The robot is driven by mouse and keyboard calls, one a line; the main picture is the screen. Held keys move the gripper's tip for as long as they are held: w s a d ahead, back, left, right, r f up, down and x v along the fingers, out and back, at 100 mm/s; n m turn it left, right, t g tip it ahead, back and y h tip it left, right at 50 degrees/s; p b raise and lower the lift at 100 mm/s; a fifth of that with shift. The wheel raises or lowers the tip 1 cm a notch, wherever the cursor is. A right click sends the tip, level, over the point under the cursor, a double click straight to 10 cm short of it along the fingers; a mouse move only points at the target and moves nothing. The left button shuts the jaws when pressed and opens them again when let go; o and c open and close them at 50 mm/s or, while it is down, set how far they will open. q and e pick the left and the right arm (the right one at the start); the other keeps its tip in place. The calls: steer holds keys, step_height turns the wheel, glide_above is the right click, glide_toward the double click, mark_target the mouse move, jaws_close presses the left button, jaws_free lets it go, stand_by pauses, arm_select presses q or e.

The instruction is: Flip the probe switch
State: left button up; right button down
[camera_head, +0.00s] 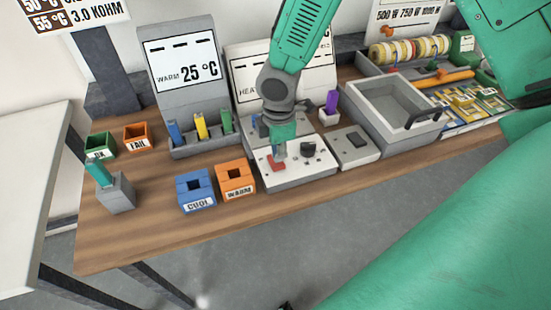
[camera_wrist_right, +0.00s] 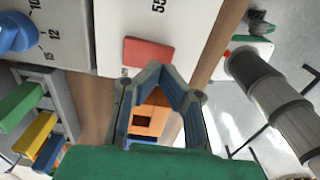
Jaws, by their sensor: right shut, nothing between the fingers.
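A red rocker switch (camera_head: 277,166) sits on the white-topped control box (camera_head: 300,172), left of a black knob (camera_head: 308,149). No label naming it as the probe switch is readable. My right gripper (camera_head: 279,153) points down just above the red switch and partly covers it. In the right wrist view the red switch (camera_wrist_right: 148,54) lies just beyond the fingertips of my right gripper (camera_wrist_right: 163,70), which are shut and empty. I cannot tell whether they touch it. My left gripper is not in view.
A smaller grey box with a dark button (camera_head: 356,139) stands right of the control box. The orange WARM box (camera_head: 236,180) and blue CUOL-looking box (camera_head: 196,190) stand close on the left. A grey tray (camera_head: 400,110) is farther right.

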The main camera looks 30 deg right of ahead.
mark_target(278, 164)
steer(key=shift+f+b, duration=0.6)
steer(key=shift+f, duration=0.6)
stand_by(0.4)
step_height(278, 164, up, 7)
steer(key=p, duration=0.7)
steer(key=shift+r, duration=0.1)
stand_by(0.4)
